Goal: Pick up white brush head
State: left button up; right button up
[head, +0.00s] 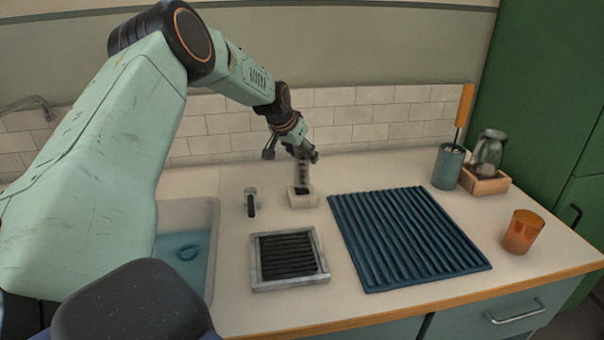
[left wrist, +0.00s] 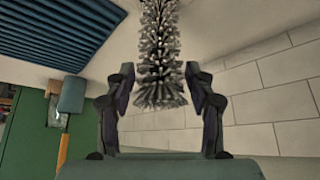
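A brush head with pale grey-white bristles (left wrist: 158,45) fills the middle of the left wrist view. In the head view it shows as a narrow upright piece (head: 302,173) above a small white block (head: 303,199) on the counter. My left gripper (head: 300,153) is at the top of this piece, pointing down. In the left wrist view its two fingers (left wrist: 160,72) stand apart, one on each side of the bristles, with narrow gaps. The gripper looks open around the brush. The brush's lower end is hidden. My right gripper is not in view.
A white tray with dark slats (head: 288,285) and a small dark-handled piece (head: 251,204) are nearby. A blue ribbed mat (head: 405,235) lies right; beyond it are an orange cup (head: 523,232), a utensil pot (head: 447,168) and a jar in a wooden box (head: 486,182). The sink (head: 213,245) is left.

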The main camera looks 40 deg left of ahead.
pick_arm(q)
jog(key=shift+s+r, duration=0.1)
jog(key=c, duration=0.3)
grip_shut()
jog(key=shift+r, duration=0.1)
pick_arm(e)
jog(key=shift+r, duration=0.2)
